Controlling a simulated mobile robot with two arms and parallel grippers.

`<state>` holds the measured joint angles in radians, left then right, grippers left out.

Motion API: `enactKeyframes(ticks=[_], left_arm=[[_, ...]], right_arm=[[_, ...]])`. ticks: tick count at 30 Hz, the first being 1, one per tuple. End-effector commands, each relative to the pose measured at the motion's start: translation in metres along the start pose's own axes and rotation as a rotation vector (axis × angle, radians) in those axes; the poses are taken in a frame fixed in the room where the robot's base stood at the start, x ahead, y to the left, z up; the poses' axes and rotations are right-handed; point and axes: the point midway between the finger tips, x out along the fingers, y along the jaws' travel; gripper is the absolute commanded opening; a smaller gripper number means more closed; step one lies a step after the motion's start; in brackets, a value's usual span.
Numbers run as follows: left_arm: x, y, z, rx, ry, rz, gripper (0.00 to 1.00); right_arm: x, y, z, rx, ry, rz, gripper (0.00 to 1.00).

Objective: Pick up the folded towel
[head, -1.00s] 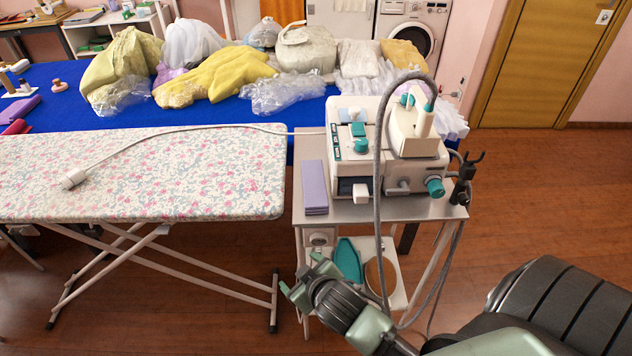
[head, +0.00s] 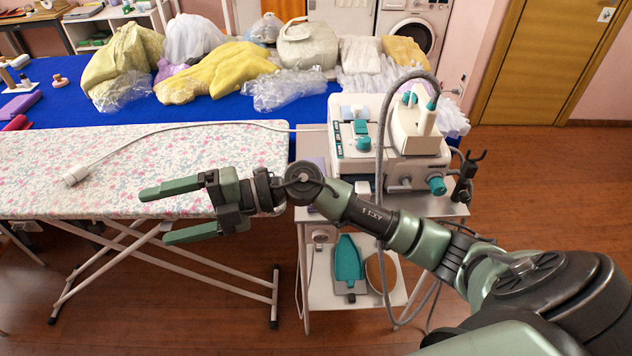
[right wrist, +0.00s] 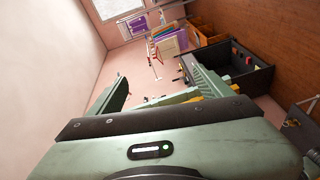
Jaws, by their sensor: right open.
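A folded lavender cloth, which looks like the folded towel (head: 313,163), lies on the left side of the metal cart's top (head: 452,210). My right arm crosses in front of it and hides most of it in the head view. My right gripper (head: 153,216) is open and empty, its fingers pointing left above the front edge of the ironing board (head: 100,150). It is left of the towel. The right wrist view shows the spread fingers of the right gripper (right wrist: 155,92), with no towel between them. My left gripper is not in view.
A white steam unit (head: 390,165) with a grey hose stands on the cart beside the towel. A white cable and plug (head: 75,175) lie on the board. Bagged garments (head: 220,72) cover the blue table (head: 200,112) behind. Wooden floor (head: 530,190) is clear at right.

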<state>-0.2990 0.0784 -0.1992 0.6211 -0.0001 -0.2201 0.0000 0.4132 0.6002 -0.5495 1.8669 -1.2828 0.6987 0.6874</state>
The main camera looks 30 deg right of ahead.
Motion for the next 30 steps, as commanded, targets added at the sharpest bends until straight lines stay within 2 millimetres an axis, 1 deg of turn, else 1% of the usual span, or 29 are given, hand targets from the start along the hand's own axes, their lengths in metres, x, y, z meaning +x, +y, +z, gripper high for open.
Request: enactKeyframes(ticks=[1, 2, 3, 4, 5, 6, 7, 8, 9, 11, 12, 15, 18, 20, 26, 30], left_arm=[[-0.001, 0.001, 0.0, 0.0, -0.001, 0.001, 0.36], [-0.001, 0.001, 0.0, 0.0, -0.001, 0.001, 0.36], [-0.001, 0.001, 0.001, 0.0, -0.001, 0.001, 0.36], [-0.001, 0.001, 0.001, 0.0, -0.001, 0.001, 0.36], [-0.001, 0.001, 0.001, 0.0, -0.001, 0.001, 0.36], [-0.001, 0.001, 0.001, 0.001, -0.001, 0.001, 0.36], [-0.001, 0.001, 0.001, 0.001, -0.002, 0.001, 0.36], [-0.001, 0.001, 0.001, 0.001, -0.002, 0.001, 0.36], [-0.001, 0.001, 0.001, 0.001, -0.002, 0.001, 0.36], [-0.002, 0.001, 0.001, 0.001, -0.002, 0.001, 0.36], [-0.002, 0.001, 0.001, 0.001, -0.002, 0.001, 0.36], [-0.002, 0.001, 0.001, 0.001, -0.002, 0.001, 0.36], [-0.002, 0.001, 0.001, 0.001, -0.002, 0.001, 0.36], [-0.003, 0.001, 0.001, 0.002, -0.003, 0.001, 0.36], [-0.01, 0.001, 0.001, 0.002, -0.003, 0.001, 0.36], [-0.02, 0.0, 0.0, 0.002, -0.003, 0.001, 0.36]], right_arm=[[-0.008, -0.018, 0.007, -0.059, 0.035, -0.153, 0.8], [-0.016, -0.032, 0.011, -0.082, 0.053, -0.253, 0.8], [-0.031, -0.05, 0.019, -0.108, 0.066, -0.39, 0.8], [-0.044, -0.063, 0.027, -0.12, 0.067, -0.494, 0.8], [-0.061, -0.074, 0.037, -0.129, 0.062, -0.598, 0.8], [-0.085, -0.086, 0.05, -0.131, 0.046, -0.732, 0.8], [-0.104, -0.092, 0.06, -0.13, 0.028, -0.827, 0.8], [-0.125, -0.097, 0.069, -0.122, 0.006, -0.919, 0.8], [-0.152, -0.1, 0.081, -0.11, -0.03, -1.03, 0.8], [-0.19, -0.101, 0.095, -0.081, -0.086, -1.176, 0.8], [-0.213, -0.099, 0.102, -0.059, -0.124, -1.256, 0.8], [-0.256, -0.091, 0.113, -0.011, -0.202, -1.401, 0.8], [-0.28, -0.087, 0.117, 0.024, -0.247, -1.477, 0.8], [-0.285, -0.09, 0.117, 0.034, -0.258, -1.497, 0.8], [-0.286, -0.111, 0.12, 0.037, -0.258, -1.503, 0.8], [-0.283, -0.128, 0.122, 0.037, -0.255, -1.502, 0.8]])
